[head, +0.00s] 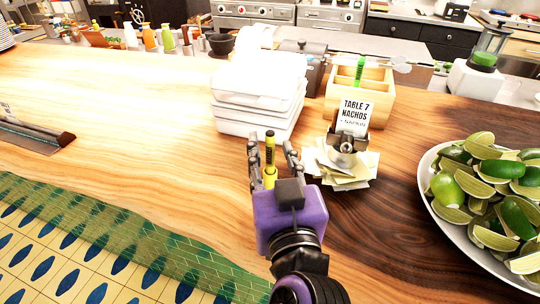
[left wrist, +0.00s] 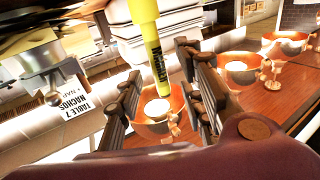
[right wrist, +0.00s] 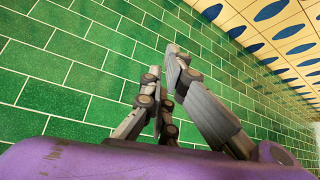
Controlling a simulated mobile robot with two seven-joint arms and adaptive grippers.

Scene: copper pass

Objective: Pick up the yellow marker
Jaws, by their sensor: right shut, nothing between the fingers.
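My left gripper (head: 271,143) is open, with one finger on each side of the marker and gaps visible. In the left wrist view the marker (left wrist: 149,42) comes down from the top between the spread fingers, closer to the right finger. Whether its lower end touches the counter is hidden. My right gripper (right wrist: 170,75) is shut and empty in front of green tiles, and is out of the head view.
White stacked containers (head: 258,98) stand just behind the marker. A card holder (head: 346,150) on napkins is to the right, with a wooden caddy (head: 385,103) holding a green marker (head: 360,68) behind. A lime bowl (head: 428,190) is far right.

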